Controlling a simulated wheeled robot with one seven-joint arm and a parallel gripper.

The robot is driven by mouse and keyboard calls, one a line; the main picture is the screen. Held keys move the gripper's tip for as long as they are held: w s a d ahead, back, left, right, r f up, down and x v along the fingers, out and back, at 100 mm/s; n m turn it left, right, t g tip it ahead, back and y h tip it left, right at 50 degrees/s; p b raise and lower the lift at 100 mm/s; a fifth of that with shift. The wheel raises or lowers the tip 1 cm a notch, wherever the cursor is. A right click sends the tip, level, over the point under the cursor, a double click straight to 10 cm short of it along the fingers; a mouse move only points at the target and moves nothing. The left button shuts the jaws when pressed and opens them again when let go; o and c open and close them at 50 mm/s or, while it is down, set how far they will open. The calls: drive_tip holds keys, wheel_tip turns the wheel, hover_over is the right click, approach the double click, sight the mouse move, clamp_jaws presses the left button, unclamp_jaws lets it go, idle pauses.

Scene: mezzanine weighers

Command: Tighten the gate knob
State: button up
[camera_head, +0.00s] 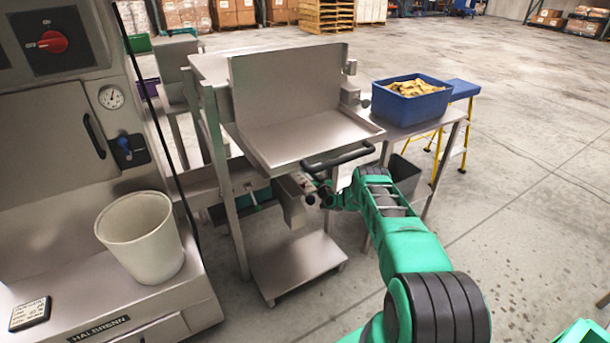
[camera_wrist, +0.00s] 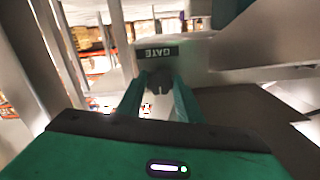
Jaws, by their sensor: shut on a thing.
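The gate knob (camera_wrist: 160,82) is a dark lobed knob just under a black plate marked GATE (camera_wrist: 160,52) in the wrist view. My gripper (camera_wrist: 158,92) has its green fingers on either side of the knob and is shut on it. In the head view my gripper (camera_head: 328,199) reaches under the front of the steel weigher tray (camera_head: 310,137), beside a small metal housing. The knob itself is too small and covered to make out there.
A black curved handle (camera_head: 340,158) sits just above my gripper. A blue bin (camera_head: 410,107) of yellow pieces stands on the side table. A grey bin (camera_head: 403,172) is below it. A white bucket (camera_head: 142,238) stands on the left machine. Open floor lies to the right.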

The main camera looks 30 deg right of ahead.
drive_tip(key=shift+d+r, duration=0.25)
drive_tip(key=shift+d, duration=0.05)
drive_tip(key=o, duration=1)
drive_tip(key=shift+o, duration=0.2)
drive_tip(key=shift+a+f, duration=0.1)
drive_tip(key=s, duration=1)
drive_tip(key=shift+s+d, duration=0.2)
drive_tip(key=shift+s, duration=0.05)
